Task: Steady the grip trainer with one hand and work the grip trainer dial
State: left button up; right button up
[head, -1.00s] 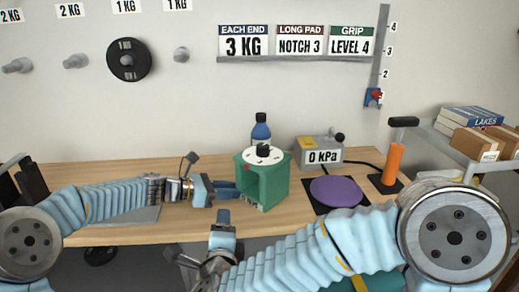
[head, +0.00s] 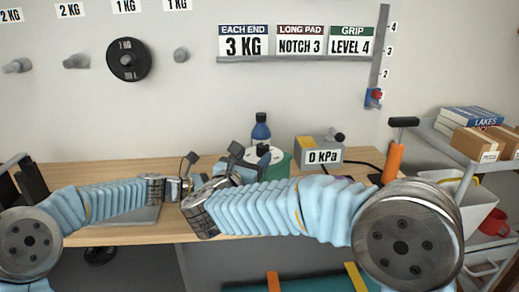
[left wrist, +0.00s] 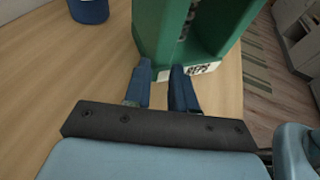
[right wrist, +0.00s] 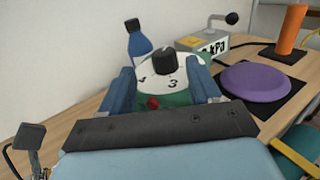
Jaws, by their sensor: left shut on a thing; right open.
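The grip trainer is a green open-fronted box, mostly hidden behind my right arm in the head view, with a strip of its side (head: 285,166) showing. In the right wrist view its white dial plate (right wrist: 146,76) carries a black knob (right wrist: 168,63), a legible 3, and a red spot on the near side. My right gripper (right wrist: 162,80) is open, its fingers on either side of the dial in that view, apart from the knob. My left gripper (left wrist: 160,70) is shut on the trainer's lower edge (left wrist: 150,35), beside a small white label. The head view hides its fingers.
A blue bottle (head: 261,130) stands behind the trainer. A grey 0 kPa box (head: 318,151) and a purple disc (right wrist: 256,81) are to the right, with an orange-handled tool (head: 392,163) beyond. A wall sign (head: 352,41) reads GRIP LEVEL 4.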

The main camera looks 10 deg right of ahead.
aim_at(258, 150)
jog(key=x, duration=0.5)
jog(key=shift+w, duration=0.1)
jog(key=shift+c, duration=0.3)
